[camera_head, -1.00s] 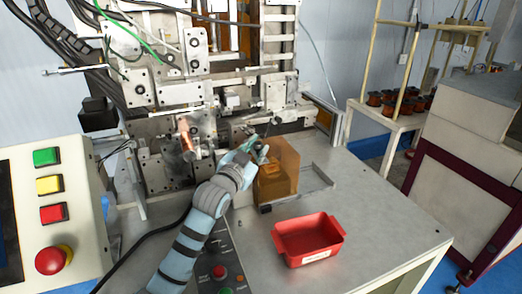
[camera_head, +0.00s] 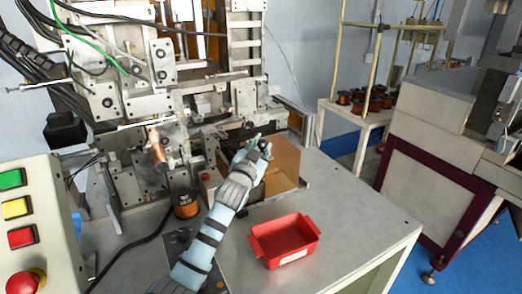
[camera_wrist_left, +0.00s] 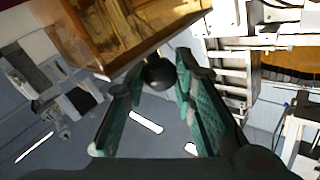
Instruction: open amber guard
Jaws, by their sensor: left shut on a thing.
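The amber guard (camera_head: 284,163) is a see-through orange box on a rail at the front of the coil winder (camera_head: 150,100), right of its middle. My left gripper (camera_head: 262,147) is at the guard's left side. In the left wrist view, its teal fingers (camera_wrist_left: 160,85) are on either side of a dark round knob (camera_wrist_left: 158,76), and the guard (camera_wrist_left: 130,30) is just above. The gripper is shut on this knob. The gripper and arm hide part of the guard's left side. My right gripper is not in view.
A red tray (camera_head: 285,240) stands on the table in front of the guard. A spool of copper wire (camera_head: 186,204) stands left of my arm. A control panel with coloured buttons (camera_head: 22,225) is at the left. The table's right part is clear.

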